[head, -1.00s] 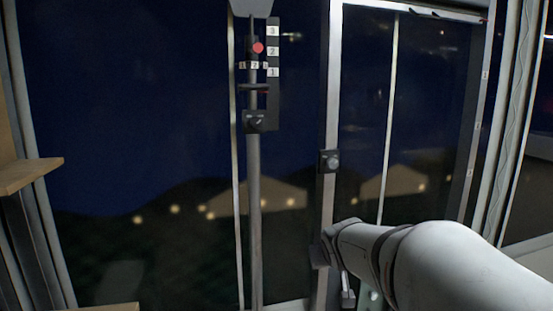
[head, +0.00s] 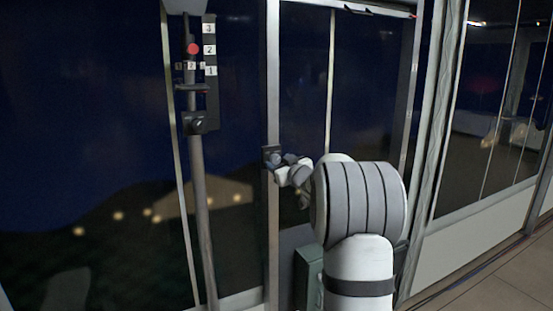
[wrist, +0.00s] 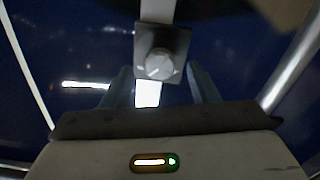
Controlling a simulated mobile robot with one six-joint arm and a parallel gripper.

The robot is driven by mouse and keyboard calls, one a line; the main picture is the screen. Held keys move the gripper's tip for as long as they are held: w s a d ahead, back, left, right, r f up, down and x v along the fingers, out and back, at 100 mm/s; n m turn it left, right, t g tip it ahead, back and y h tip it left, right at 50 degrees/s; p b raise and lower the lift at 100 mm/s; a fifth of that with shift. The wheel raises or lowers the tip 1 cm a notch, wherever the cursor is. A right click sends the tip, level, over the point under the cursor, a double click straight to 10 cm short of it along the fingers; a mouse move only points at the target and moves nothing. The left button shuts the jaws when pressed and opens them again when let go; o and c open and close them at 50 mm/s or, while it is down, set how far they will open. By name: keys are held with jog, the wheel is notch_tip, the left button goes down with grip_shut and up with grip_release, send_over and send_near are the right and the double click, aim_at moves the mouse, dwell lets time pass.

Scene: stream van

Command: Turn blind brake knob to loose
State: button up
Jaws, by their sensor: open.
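A round grey knob (wrist: 160,63) sits on a dark square plate on a light post, centred in the wrist view. In the head view this knob (head: 273,157) is at mid-height on the window post, partly covered by my gripper. My gripper (wrist: 158,68) is open, with one finger to each side of the knob in the wrist view. In the head view my gripper (head: 283,164) is right at the plate. I cannot tell whether the fingers touch the knob. The knob's pointer and any marks are too blurred to read.
To the left, a thin pole (head: 202,230) carries a second dark knob block (head: 196,122) and a red ball (head: 193,48) beside a strip numbered 1 to 3 (head: 210,50). A green-grey box (head: 308,275) is low beside my arm. Floor is open at the lower right.

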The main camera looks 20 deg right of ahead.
aim_at(275, 159)
jog(key=shift+w+a, duration=0.1)
jog(key=shift+w, duration=1.1)
